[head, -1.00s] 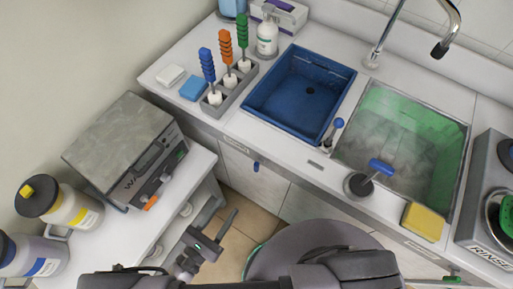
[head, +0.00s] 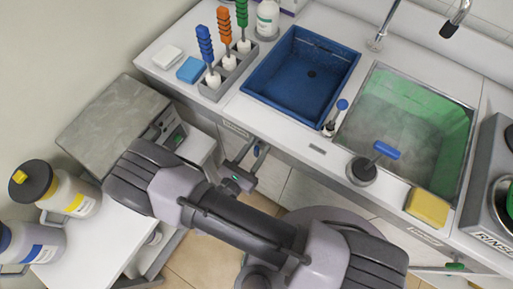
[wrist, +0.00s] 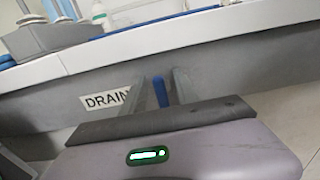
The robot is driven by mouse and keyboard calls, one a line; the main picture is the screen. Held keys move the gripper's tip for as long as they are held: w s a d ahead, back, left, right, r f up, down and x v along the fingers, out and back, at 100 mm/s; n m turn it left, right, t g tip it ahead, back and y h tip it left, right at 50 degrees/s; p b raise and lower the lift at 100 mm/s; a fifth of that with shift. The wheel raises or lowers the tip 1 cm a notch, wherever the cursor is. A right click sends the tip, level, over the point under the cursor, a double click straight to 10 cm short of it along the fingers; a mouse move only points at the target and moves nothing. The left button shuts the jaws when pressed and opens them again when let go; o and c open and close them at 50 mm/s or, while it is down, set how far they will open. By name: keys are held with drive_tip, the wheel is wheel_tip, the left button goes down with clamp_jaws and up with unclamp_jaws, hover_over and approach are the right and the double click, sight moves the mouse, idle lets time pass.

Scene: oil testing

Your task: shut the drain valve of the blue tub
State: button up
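The blue tub (head: 285,85) is set in the counter in the head view, with a dark drain hole in its floor. Its drain valve shows as a small blue lever (head: 257,150) below the counter's front edge, close to the DRAIN label. In the wrist view the blue lever (wrist: 160,92) points upright, right of the DRAIN label (wrist: 105,99). My gripper (head: 252,155) is open at the valve. In the wrist view its two fingers (wrist: 161,88) stand on either side of the lever. I cannot tell whether they touch it.
The counter edge (wrist: 200,40) lies just above my gripper. A grey box-shaped device (head: 110,125) and bottles stand on the left side table.

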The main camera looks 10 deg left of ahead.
drive_tip(key=shift+c, duration=0.3)
clamp_jaws()
drive_tip(key=m, duration=0.4)
drive_tip(key=shift+s+d+f+m, duration=0.1)
drive_tip(key=shift+d+m, duration=0.15)
drive_tip(key=shift+m, duration=0.15)
drive_tip(key=m, duration=0.3)
drive_tip(key=m+b, duration=0.1)
drive_tip(key=shift+s+d+f+m, duration=0.1)
drive_tip(key=shift+d+f+m, duration=0.1)
drive_tip(key=shift+d+m, duration=0.1)
drive_tip(key=m, duration=0.4)
drive_tip(key=shift+f+m+b, duration=0.25)
drive_tip(key=shift+m+b, duration=0.05)
drive_tip(key=shift+s+d+f+m+b, duration=0.1)
drive_tip(key=shift+f+m+b, duration=0.1)
drive_tip(key=shift+m, duration=0.8)
drive_tip(key=shift+f+m+b, duration=0.1)
drive_tip(key=shift+m+b, duration=0.05)
drive_tip(key=shift+m, duration=0.85)
